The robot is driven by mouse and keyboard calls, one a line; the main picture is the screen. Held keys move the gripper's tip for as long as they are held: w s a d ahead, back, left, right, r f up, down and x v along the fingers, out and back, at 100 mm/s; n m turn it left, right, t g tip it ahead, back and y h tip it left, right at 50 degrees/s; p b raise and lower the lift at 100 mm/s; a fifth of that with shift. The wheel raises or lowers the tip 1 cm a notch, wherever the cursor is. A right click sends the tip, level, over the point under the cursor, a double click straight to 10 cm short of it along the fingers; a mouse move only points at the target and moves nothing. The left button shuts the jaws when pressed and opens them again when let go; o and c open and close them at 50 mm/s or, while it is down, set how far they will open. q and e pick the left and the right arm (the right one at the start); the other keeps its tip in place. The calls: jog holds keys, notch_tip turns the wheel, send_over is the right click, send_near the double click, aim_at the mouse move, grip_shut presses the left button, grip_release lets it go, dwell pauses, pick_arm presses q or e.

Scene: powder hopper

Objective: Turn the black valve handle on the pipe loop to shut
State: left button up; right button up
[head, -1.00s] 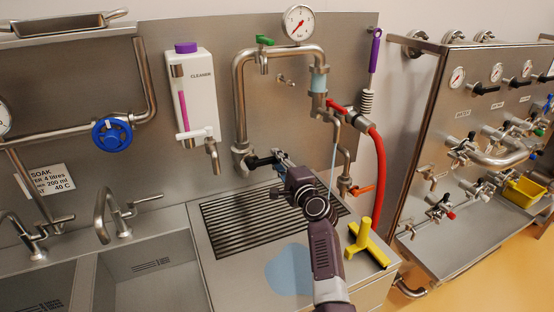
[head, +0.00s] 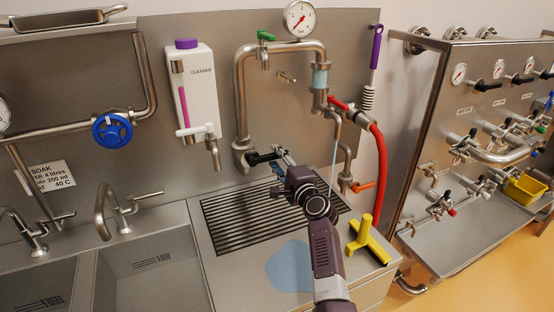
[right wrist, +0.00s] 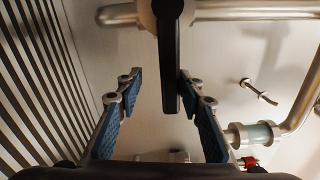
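The black valve handle (head: 260,159) sits low on the left leg of the steel pipe loop (head: 240,95). It points right, towards my right gripper (head: 284,158). In the right wrist view, the handle (right wrist: 169,60) reaches between the two blue-padded fingers of my right gripper (right wrist: 160,92). The handle lies nearer the right finger. My left gripper is not in view.
A red hose (head: 379,180) and an orange-handled valve (head: 363,187) are right of the gripper. A drain grate (head: 235,222) lies below. A white cleaner dispenser (head: 202,88) hangs to the left.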

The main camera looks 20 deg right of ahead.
jog(key=shift+s+f, duration=0.1)
jog(key=shift+s, duration=0.35)
jog(key=s, duration=1.1)
jog(key=shift+d, duration=0.2)
